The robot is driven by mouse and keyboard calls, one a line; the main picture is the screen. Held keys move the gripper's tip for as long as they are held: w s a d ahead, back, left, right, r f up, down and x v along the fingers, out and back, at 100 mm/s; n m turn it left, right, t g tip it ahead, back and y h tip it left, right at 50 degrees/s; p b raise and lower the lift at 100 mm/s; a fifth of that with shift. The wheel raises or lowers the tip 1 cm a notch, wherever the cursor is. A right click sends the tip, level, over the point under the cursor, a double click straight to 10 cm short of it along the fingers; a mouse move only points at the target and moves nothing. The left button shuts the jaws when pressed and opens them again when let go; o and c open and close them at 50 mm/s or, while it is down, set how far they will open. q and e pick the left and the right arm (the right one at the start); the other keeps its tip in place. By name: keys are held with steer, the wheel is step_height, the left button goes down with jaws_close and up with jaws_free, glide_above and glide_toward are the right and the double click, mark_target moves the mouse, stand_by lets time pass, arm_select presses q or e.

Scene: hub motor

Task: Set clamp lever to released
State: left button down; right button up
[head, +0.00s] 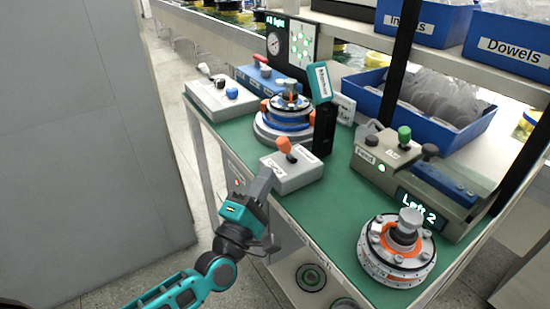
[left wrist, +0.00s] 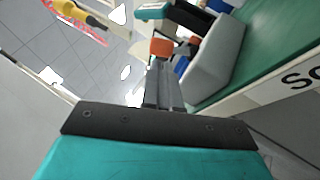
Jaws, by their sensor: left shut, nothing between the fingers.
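A lever with an orange knob (head: 284,145) stands on a small light grey box (head: 297,174) at the near left edge of the green bench. The lever leans a little to the left; the label on the box is too small to read. My left gripper (head: 266,171) is shut and empty, just left of the box. In the left wrist view my shut fingers (left wrist: 165,88) point towards the orange knob (left wrist: 161,47), with the grey box (left wrist: 218,58) to their right. I cannot tell whether the fingertips touch the knob. My right gripper is not in view.
A black post with a teal head (head: 320,82) stands behind the box, beside an orange-and-blue hub fixture (head: 287,122). A control box (head: 222,99) is at the back left. A round hub (head: 396,250) and a grey-brown station (head: 400,160) are to the right. Green bench between is bare.

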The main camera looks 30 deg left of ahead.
mark_target(282, 150)
arm_select(q)
steer(key=x, duration=0.5)
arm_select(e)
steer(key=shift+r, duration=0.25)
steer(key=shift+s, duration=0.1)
